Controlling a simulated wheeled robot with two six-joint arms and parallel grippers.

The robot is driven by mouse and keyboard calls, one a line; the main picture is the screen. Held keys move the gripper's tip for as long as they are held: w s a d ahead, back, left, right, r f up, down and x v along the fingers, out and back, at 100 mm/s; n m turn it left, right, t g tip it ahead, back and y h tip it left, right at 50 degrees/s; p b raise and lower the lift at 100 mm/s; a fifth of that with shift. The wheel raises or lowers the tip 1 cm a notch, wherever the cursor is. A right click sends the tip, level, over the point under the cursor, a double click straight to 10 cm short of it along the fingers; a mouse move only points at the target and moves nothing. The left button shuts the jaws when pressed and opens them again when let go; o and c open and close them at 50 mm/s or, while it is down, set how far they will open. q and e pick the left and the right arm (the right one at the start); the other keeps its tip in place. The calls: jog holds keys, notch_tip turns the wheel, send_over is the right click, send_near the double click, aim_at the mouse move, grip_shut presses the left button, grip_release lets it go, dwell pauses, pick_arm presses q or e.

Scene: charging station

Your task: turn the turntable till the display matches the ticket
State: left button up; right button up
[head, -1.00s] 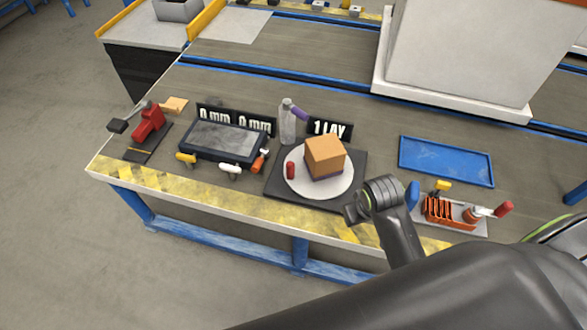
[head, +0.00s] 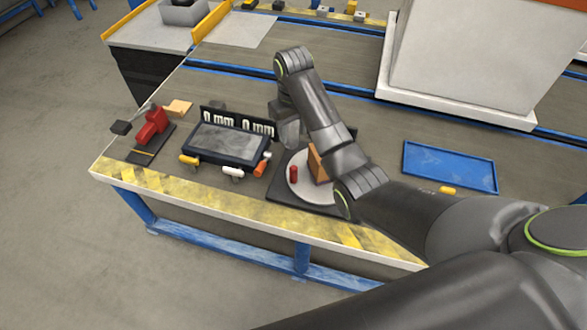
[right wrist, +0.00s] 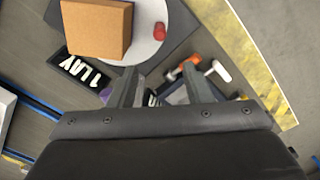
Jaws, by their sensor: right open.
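The turntable, a white disc (head: 305,191) on a dark square base, is partly hidden by my right arm in the head view. The disc also shows in the right wrist view (right wrist: 146,38). A brown box (head: 316,165) and a red peg (head: 294,174) stand on it. My open right gripper (head: 288,134) is beyond the disc's back edge; its two fingers (right wrist: 160,86) are apart in the right wrist view. The "1 LAY" sign (right wrist: 84,72) lies beside them there. Black signs reading "0 mm" (head: 237,122) stand behind a dark framed panel (head: 228,143). I cannot identify the ticket. My left gripper is out of view.
White (head: 233,171) and orange (head: 262,164) handles stick out in front of the panel. A red tool (head: 150,126) stands at the left. Striped tape marks the table's front edge.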

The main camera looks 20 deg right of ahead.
aim_at(293, 168)
notch_tip(293, 168, down, 16)
jog(key=b, duration=0.3)
jog(key=shift+f, duration=0.45)
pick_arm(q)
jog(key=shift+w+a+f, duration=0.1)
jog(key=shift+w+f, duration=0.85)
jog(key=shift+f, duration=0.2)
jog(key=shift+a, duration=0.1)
pick_arm(e)
grip_shut()
